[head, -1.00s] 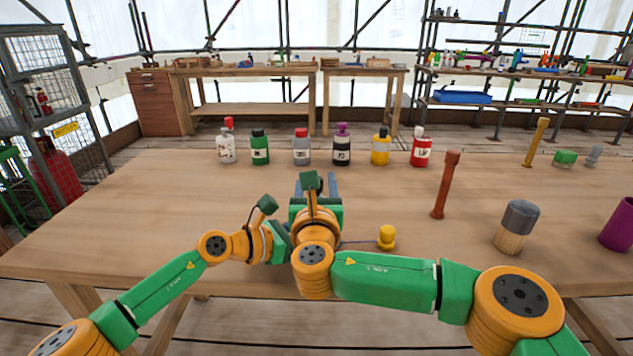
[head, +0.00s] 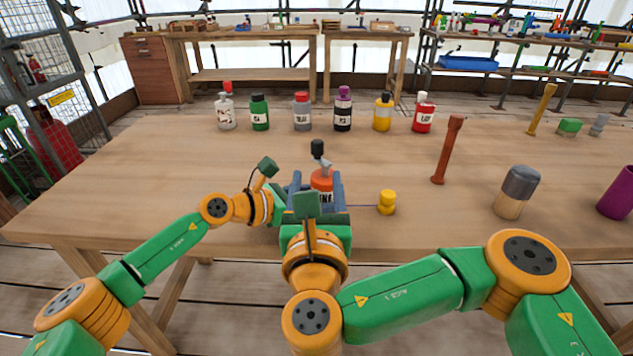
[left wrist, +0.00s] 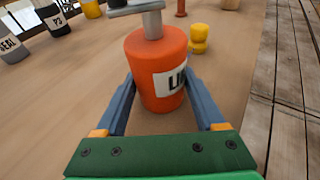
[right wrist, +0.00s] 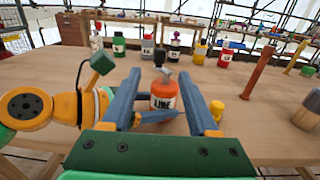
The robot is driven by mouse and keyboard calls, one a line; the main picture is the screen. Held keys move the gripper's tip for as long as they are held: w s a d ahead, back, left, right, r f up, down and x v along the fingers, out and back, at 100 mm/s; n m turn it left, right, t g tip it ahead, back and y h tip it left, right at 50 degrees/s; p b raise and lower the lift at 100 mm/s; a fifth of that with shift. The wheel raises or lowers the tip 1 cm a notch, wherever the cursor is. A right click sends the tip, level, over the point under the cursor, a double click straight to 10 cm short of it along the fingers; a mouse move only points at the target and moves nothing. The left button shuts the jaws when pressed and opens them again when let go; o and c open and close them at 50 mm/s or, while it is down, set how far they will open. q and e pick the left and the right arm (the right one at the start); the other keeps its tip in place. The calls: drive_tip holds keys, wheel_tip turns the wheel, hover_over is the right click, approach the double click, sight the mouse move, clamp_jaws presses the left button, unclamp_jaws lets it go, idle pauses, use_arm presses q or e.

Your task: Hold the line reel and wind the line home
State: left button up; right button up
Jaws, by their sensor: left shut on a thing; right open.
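The orange line reel (head: 322,180) stands upright on the table, with a white LINE label, a grey crank and a black knob (head: 317,147) on top. It also shows in the left wrist view (left wrist: 157,60) and the right wrist view (right wrist: 163,95). My left gripper (left wrist: 164,98) is shut on the reel's body from the left. My right gripper (right wrist: 166,92) is open and empty on the near side of the reel, its fingers pointing toward it; in the head view it partly hides the reel. A thin line runs from the reel to a yellow bobbin-like piece (head: 387,202) on the right.
Several labelled bottles stand in a row behind, among them a green one (head: 260,112). A brown post (head: 448,150), a grey-topped wooden cylinder (head: 517,190) and a purple cup (head: 617,193) stand to the right. The table's left side (head: 130,170) is clear.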

idle(0.4)
drive_tip(key=n+g+y, duration=0.2)
drive_tip(key=n+y, duration=0.4)
drive_tip(key=y, duration=0.3)
approach(321, 149)
drive_tip(key=shift+g, duration=0.3)
drive_tip(key=x, duration=1.1)
drive_tip(key=shift+w+r, duration=0.1)
drive_tip(key=shift+r, duration=0.1)
clamp_jaws()
